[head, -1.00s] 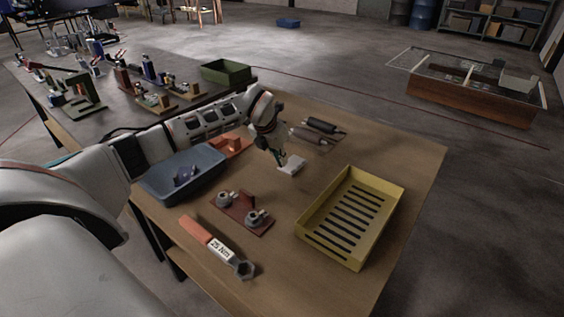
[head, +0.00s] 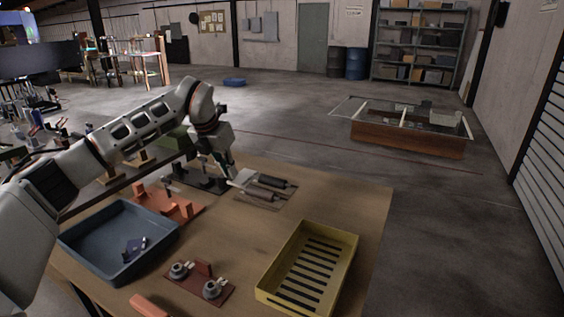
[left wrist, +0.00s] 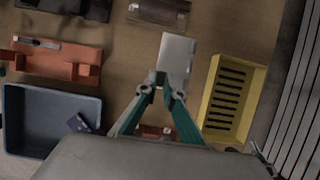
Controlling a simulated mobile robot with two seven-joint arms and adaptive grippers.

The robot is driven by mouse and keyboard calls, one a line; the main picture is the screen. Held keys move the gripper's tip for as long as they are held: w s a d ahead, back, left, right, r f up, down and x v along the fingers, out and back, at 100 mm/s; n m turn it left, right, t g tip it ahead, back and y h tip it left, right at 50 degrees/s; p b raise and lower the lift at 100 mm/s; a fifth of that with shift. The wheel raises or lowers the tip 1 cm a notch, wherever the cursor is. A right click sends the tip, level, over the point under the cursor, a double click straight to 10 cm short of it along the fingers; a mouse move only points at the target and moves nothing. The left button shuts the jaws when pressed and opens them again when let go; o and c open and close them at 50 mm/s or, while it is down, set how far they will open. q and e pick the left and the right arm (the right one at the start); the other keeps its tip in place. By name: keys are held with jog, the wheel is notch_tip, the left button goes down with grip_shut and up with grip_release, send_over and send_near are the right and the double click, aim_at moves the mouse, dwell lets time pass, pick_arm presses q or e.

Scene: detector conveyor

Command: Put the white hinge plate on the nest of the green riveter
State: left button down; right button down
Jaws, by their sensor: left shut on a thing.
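My left gripper (head: 231,174) is shut on the white hinge plate (head: 244,178) and holds it over the wooden table, near the dark rollers; I cannot tell how high. In the left wrist view the pale plate (left wrist: 177,52) extends forward from between the fingertips (left wrist: 162,92). A dark green shape (head: 12,153) at the left edge of the head view may be the green riveter, but it is small and partly cut off. Its nest cannot be made out. My right gripper is not in view.
A blue tray (head: 75,226), an orange fixture (head: 180,207), a red-brown fixture (head: 203,293), two dark rollers (head: 272,180) and a yellow slotted tray (head: 349,262) are on the wooden table (head: 250,232). A green bin (head: 172,141) is behind my left arm.

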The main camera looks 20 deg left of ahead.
pick_arm(q)
jog(key=s+d+f+m+g+h, duration=0.5)
jog(key=s+d+m, duration=0.4)
jog(key=d+m, duration=0.65)
jog(key=s+d+f+m+g+y, duration=0.1)
jog(key=s+f+m+g+y, duration=0.1)
jog(key=s+m, duration=0.4)
jog(key=s+d+f+m+g+y, duration=0.2)
jog(key=s+m, duration=0.4)
jog(key=m, duration=0.7)
jog(key=shift+s+d+f+y, duration=0.25)
jog(key=shift+s+y, duration=0.1)
jog(key=shift+y, duration=0.35)
jog(key=shift+w, duration=0.1)
